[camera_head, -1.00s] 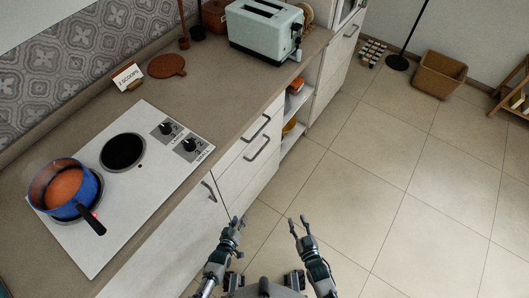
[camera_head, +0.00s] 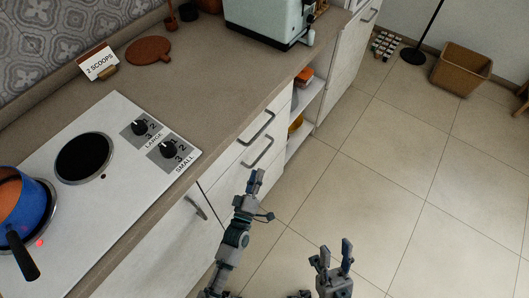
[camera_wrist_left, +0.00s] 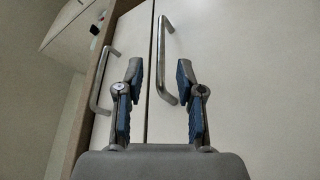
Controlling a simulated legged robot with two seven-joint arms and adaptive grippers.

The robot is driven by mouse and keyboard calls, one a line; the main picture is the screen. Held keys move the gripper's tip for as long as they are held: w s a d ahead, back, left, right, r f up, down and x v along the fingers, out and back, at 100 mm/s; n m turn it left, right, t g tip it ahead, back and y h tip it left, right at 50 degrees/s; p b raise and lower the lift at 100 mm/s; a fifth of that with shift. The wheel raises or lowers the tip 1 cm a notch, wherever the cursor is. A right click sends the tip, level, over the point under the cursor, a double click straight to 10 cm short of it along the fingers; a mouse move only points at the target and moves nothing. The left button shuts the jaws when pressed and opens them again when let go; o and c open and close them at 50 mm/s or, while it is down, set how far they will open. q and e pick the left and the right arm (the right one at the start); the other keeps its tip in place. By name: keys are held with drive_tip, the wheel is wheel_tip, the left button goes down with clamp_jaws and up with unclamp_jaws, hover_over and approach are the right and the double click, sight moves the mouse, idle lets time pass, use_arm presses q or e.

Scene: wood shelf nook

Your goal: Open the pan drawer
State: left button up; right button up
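White drawer fronts sit under the counter in the head view. The upper drawer handle (camera_head: 258,127) and the lower drawer handle (camera_head: 258,153) are grey metal bars; which drawer is the pan drawer is not marked. Both drawers look shut. My left gripper (camera_head: 260,198) is open and empty, just in front of the fronts, below the lower handle in the picture. In the left wrist view my left gripper (camera_wrist_left: 159,72) has its fingers spread, with one bar handle (camera_wrist_left: 167,62) appearing between them, nearer the right finger. Another handle (camera_wrist_left: 102,80) lies left. My right gripper (camera_head: 335,252) is open, empty, over the floor.
A cabinet door handle (camera_head: 195,207) is left of my left gripper. The stove (camera_head: 125,105) carries a blue pot (camera_head: 30,215) near a red light. A toaster (camera_head: 268,18) stands on the counter (camera_head: 200,75). Open shelves (camera_head: 303,105) are beside the drawers.

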sight(261, 154)
use_arm(q)
drive_tip(key=w, duration=0.1)
drive_tip(key=w+b, duration=0.1)
drive_tip(key=w, duration=0.3)
drive_tip(key=shift+w+d+r, duration=0.15)
drive_tip(key=shift+w+r, duration=0.05)
drive_tip(key=shift+r, duration=0.2)
drive_tip(key=shift+w+d+r+b, duration=0.15)
drive_tip(key=shift+w+d+b, duration=0.1)
drive_tip(key=shift+w+d, duration=0.25)
drive_tip(key=shift+w+d+r+b, duration=0.2)
drive_tip(key=shift+w+d, duration=0.1)
drive_tip(key=shift+w, duration=0.35)
drive_tip(key=shift+w+d+r, duration=0.1)
drive_tip(key=shift+d, duration=0.2)
drive_tip(key=shift+a, duration=0.25)
drive_tip(key=shift+c, duration=0.7)
drive_tip(key=shift+a, duration=0.3)
clamp_jaws()
drive_tip(key=shift+d, duration=0.15)
